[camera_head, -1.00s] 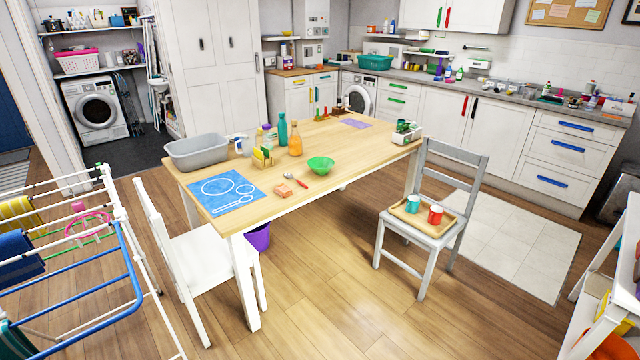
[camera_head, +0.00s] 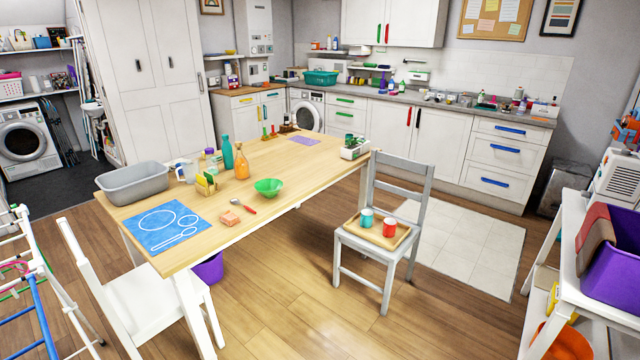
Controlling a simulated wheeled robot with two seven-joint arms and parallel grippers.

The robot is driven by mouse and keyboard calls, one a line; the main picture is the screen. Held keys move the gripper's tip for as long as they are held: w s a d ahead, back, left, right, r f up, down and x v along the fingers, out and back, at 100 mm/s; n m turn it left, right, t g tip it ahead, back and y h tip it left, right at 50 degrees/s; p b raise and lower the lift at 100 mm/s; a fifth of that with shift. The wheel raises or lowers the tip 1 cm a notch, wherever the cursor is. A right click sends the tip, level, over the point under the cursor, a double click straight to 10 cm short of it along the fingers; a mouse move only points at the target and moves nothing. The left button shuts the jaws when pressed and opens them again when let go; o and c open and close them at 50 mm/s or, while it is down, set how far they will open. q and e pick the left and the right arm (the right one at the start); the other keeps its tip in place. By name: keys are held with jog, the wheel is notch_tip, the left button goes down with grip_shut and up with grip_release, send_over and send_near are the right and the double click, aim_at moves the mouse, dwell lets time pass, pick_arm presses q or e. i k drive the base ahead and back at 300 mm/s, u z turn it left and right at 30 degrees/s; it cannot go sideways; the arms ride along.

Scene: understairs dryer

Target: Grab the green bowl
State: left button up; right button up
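The green bowl (camera_head: 268,187) stands upright on the wooden table (camera_head: 290,165), close to the table's long front edge. It looks empty. A red-handled spoon or scoop (camera_head: 244,206) lies just left of it, and an orange-pink block (camera_head: 229,218) lies farther left. An orange bottle (camera_head: 241,162) stands behind it to the left. Neither of my grippers shows in the head view.
A grey chair (camera_head: 386,235) bearing a wooden tray (camera_head: 377,233) with two cups stands right of the table. A white chair (camera_head: 130,300) and a drying rack (camera_head: 30,270) are at left. A white shelf (camera_head: 575,275) is at right. Open floor lies in front.

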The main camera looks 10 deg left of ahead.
aim_at(267, 188)
jog(key=z, duration=0.7)
jog(key=i, duration=2.55)
jog(key=u, duration=1.35)
jog(key=i, duration=0.8)
jog(key=u, duration=0.9)
